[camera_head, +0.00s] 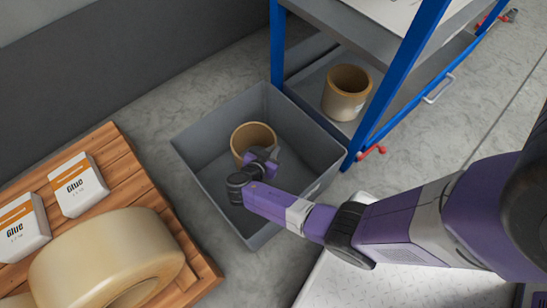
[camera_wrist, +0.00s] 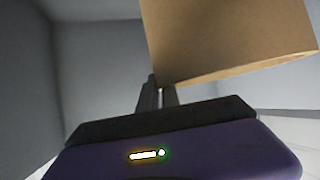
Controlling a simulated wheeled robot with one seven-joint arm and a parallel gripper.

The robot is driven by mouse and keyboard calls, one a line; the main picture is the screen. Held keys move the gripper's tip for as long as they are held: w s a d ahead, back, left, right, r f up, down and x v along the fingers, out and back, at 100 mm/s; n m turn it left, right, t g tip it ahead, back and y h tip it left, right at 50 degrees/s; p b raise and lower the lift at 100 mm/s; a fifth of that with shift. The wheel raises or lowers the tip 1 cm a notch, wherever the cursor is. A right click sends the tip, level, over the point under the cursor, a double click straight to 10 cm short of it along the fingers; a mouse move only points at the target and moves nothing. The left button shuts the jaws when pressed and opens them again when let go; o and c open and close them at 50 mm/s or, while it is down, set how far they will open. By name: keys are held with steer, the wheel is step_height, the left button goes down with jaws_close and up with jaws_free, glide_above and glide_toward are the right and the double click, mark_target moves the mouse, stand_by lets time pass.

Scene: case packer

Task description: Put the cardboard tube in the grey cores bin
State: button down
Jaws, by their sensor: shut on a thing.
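The grey bin (camera_head: 205,187) stands on the floor in the middle of the head view. A tan cardboard tube (camera_head: 238,146) shows inside the bin's outline, with its round opening facing up. My gripper (camera_head: 262,158) reaches over the bin and is shut on the tube. In the wrist view the tube (camera_wrist: 230,40) fills the upper right, and the fingers (camera_wrist: 157,92) meet at its lower left edge. Grey bin walls (camera_wrist: 95,60) surround it there. I cannot tell whether the tube touches the bin floor.
A blue-framed shelf cart (camera_head: 385,90) stands close behind the bin to the right, with another tan roll (camera_head: 347,92) on its lower shelf. A wooden pallet (camera_head: 150,190) at left bears Glue boxes (camera_head: 78,184) and a big tape roll (camera_head: 105,255). Bare floor lies behind the bin.

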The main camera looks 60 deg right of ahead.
steer(key=shift+f+b, duration=1)
steer(key=shift+f, duration=1)
steer(key=shift+f, duration=0.1)
steer(key=c, duration=1.6)
jaws_free()
steer(key=shift+o, duration=0.2)
steer(key=p+v, duration=0.2)
steer(key=v, duration=0.5)
steer(key=shift+a+r, duration=0.2)
steer(key=shift+r, duration=0.1)
